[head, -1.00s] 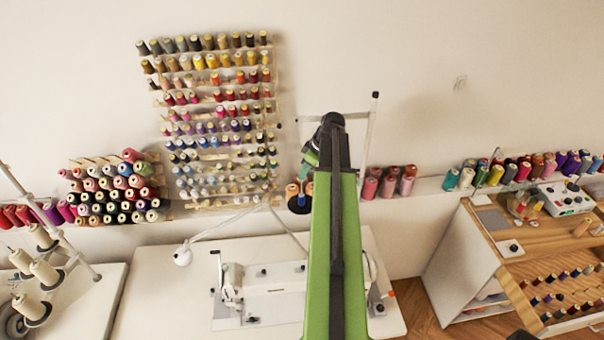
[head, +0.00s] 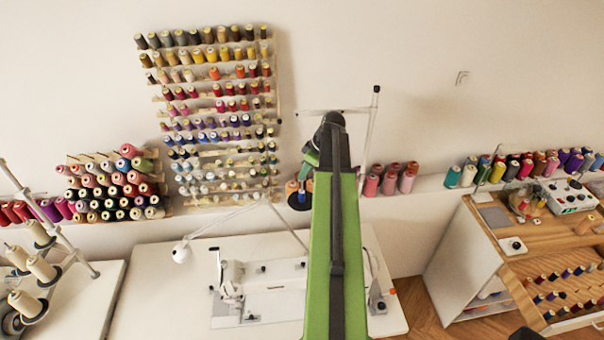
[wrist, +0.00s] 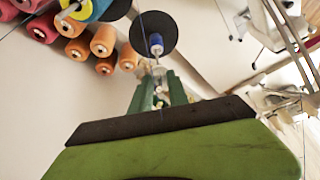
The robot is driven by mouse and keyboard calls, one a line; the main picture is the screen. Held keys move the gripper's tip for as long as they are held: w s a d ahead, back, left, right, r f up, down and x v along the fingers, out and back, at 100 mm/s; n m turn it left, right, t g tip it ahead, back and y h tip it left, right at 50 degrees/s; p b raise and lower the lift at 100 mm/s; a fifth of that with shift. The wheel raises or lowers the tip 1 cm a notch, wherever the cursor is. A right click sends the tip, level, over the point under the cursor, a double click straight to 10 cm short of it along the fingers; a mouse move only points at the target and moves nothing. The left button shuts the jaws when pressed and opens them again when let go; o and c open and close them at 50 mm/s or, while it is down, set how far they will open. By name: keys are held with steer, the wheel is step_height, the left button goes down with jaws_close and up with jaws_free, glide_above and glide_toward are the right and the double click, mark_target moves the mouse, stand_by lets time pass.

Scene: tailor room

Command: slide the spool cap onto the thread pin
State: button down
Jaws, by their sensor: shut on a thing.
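My gripper (wrist: 159,78) shows in the wrist view with its green fingers close together around a small pale piece (wrist: 160,71), which looks like the spool cap. Its outline is mostly hidden between the fingers. Just beyond the fingertips is a blue spool with a white end (wrist: 155,44), in front of a round black disc (wrist: 147,25). The thread pin cannot be made out clearly; I cannot tell whether the pale piece touches the spool. In the head view the black disc (head: 299,204) shows left of my arm, below the gripper's green part (head: 311,157).
Orange cones (wrist: 103,41) and other thread cones crowd the left of the wrist view. In the head view, pink cones (head: 389,180) stand right of my arm, near a thin white stand (head: 371,130).

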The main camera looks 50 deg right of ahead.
steer(key=shift+f+b, duration=2.85)
steer(key=shift+f, duration=0.15)
steer(key=c, duration=1.2)
jaws_free()
steer(key=shift+r, duration=0.1)
steer(key=p+v, duration=1.1)
steer(key=v, duration=0.1)
